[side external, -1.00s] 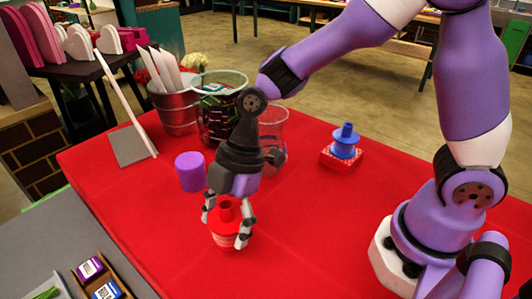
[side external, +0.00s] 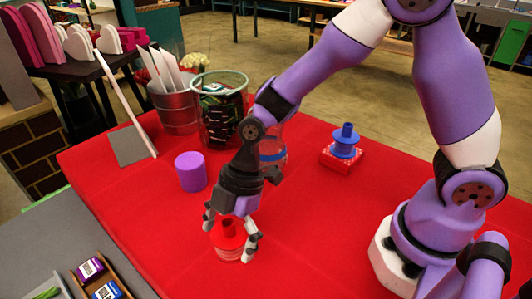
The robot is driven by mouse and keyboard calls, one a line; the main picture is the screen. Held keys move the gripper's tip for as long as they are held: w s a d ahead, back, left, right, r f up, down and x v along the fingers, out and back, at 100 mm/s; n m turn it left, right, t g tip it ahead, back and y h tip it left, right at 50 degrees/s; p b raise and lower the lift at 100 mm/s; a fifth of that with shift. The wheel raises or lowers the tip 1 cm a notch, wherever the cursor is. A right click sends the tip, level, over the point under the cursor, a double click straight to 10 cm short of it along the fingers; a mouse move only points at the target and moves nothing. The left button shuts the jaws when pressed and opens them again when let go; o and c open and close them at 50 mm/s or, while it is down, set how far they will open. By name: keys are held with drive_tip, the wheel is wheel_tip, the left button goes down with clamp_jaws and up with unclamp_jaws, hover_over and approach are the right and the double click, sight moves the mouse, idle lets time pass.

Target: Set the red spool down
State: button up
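The red spool (side external: 229,241), with a short red tube on top and a pale banded lower part, is low over the red tablecloth at the front middle. It looks nearly upright. My gripper (side external: 230,238) points down over it, with one finger at each side of its flange, and appears shut on it. I cannot tell whether its underside touches the cloth. A blue spool (side external: 345,140) stands on a red patterned block (side external: 342,158) to the right, well apart from my gripper.
A purple cylinder (side external: 190,171) stands left behind my gripper. A glass jar (side external: 271,150) is partly hidden behind my arm. A wire basket (side external: 221,112) and a metal bucket (side external: 176,112) stand at the back. The cloth (side external: 310,220) right of the spool is clear.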

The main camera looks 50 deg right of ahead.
drive_tip(key=v, duration=1.2)
drive_tip(key=s+d+r+m+t+h, duration=0.2)
drive_tip(key=d+m, duration=0.4)
drive_tip(key=m, duration=0.3)
drive_tip(key=s+d+r+m+t+h, duration=0.2)
drive_tip(key=s+d+r+m+t, duration=0.1)
drive_tip(key=d+m, duration=0.4)
drive_tip(key=shift+s+m+t+h, duration=0.3)
drive_tip(key=shift+s+m, duration=0.35)
drive_tip(key=shift+m, duration=0.35)
